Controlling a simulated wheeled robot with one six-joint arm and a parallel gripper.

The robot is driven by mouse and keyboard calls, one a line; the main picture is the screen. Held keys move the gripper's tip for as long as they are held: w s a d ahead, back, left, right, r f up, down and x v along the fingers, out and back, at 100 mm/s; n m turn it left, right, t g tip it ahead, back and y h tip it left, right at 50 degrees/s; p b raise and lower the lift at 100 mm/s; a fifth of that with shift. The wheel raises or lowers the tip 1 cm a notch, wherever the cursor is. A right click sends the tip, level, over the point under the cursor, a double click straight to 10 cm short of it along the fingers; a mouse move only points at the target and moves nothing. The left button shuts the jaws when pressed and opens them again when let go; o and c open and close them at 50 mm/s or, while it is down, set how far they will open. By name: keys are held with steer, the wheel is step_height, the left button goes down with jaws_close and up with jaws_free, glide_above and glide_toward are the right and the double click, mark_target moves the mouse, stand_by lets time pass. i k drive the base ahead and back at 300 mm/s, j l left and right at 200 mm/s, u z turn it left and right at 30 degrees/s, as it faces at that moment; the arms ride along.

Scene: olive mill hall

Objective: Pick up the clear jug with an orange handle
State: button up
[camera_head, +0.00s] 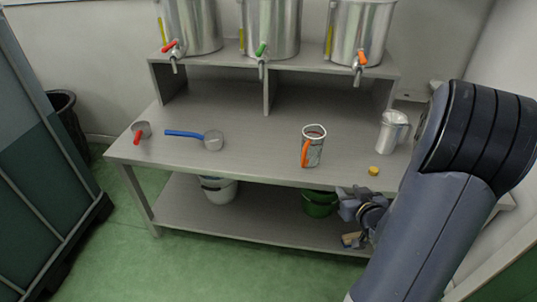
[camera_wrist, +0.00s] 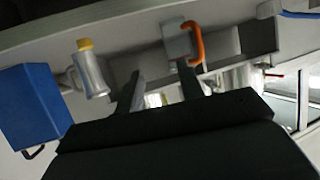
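The clear jug with an orange handle (camera_head: 316,151) stands upright near the front edge of the grey table, its handle facing the front. In the wrist view the jug (camera_wrist: 177,44) shows at the upper middle, with its orange handle beside it. My gripper (camera_head: 350,217) is in front of the table, below the tabletop's front edge and to the right of the jug, apart from it. In the wrist view my gripper (camera_wrist: 158,88) has its two fingers spread, with nothing held between them. The jug appears beyond the fingertips.
Steel tanks with taps stand on a raised shelf behind. White (camera_head: 218,192) and green (camera_head: 318,207) buckets sit underneath.

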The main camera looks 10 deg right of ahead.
mark_target(313, 136)
steer(key=i+l+u, duration=0.1)
steer(key=l+u, duration=0.25)
steer(key=l, duration=0.15)
steer(key=l+u, duration=0.35)
steer(key=l, duration=0.2)
steer(key=l+u, duration=0.35)
steer(key=l, duration=0.2)
steer(key=i, duration=0.05)
